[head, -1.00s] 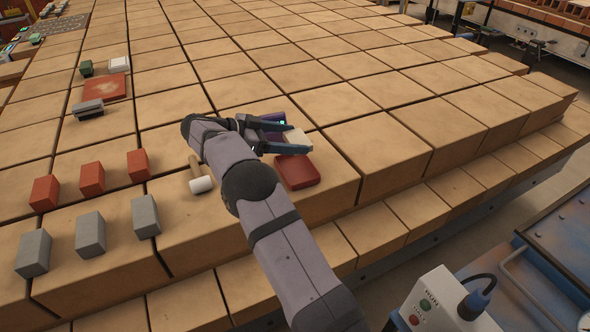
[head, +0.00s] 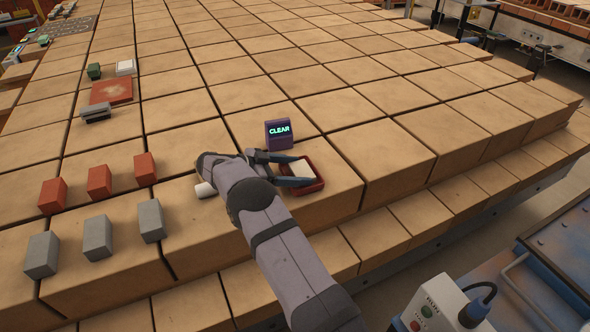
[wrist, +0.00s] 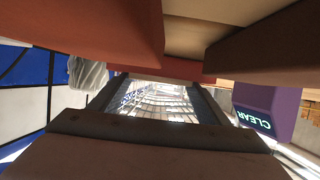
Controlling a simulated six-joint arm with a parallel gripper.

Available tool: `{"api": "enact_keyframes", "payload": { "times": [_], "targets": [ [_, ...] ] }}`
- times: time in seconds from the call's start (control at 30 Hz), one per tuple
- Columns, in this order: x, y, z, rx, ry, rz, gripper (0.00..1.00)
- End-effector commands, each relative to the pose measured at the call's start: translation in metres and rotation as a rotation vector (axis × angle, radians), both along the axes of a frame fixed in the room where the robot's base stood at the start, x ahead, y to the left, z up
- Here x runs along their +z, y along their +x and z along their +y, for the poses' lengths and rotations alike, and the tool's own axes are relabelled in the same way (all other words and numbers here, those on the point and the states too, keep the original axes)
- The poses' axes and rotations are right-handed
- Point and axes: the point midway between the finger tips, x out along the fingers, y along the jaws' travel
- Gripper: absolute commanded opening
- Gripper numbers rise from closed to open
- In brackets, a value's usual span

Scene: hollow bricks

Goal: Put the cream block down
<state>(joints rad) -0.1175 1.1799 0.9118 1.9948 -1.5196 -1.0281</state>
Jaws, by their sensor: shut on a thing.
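The cream block (head: 298,168) is between the fingers of my gripper (head: 301,171), which is shut on it. In the head view both are low over a shallow red tray (head: 317,177), with the tray's rim around the block. I cannot tell whether the block touches the tray floor. The dark fingers hide part of the block and of the tray's left side. In the wrist view the dark fingers of my gripper (wrist: 152,105) show, but I cannot make out the block clearly.
A purple display reading CLEAR (head: 278,133) stands just behind the tray; it also shows in the wrist view (wrist: 262,112). A white mallet head (head: 205,190) lies left of my arm. Red (head: 99,182) and grey (head: 97,237) blocks stand farther left. Paving right of the tray is clear.

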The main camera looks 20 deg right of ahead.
Motion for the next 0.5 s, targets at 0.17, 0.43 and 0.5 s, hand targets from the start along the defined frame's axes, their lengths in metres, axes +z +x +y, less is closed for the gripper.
{"api": "enact_keyframes", "payload": {
  "times": [0.17,0.43,0.5],
  "targets": [
    [-0.0023,0.0003,-0.0001,0.000,-0.001,-0.002,0.38],
    [-0.0064,0.0003,-0.0001,0.001,-0.001,-0.001,0.38],
    [-0.0064,0.0002,-0.0001,0.001,0.000,-0.001,0.78]
  ]
}}
